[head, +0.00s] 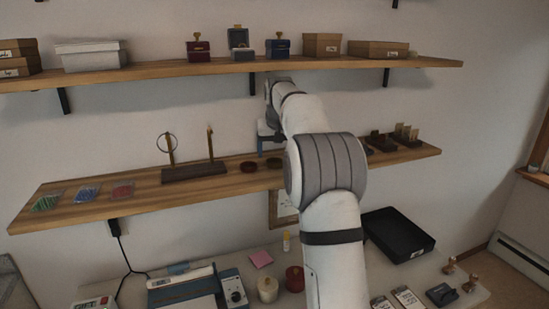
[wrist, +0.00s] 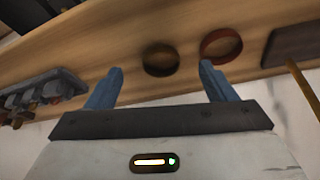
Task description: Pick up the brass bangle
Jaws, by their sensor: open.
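The brass bangle (wrist: 160,72) is a dark olive-brown ring lying flat on the lower wooden shelf. In the wrist view it appears between my two blue fingertips and a little beyond them. In the head view it shows as a dark ring (head: 274,166), partly hidden by my arm. A red-brown bangle (wrist: 221,60) lies flat beside it, to its right in the wrist view and to its left in the head view (head: 249,170). My gripper (wrist: 160,70) is open and empty, its fingers pointing toward the shelf. My gripper in the head view (head: 264,146) is above the bangles, partly hidden.
A dark stand (head: 195,174) with two posts and a thin hoop is left of the bangles in the head view. Dark holders (head: 400,141) stand to the right. The upper shelf (head: 180,70) carries boxes above. Bags (head: 48,202) lie at the lower shelf's left end.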

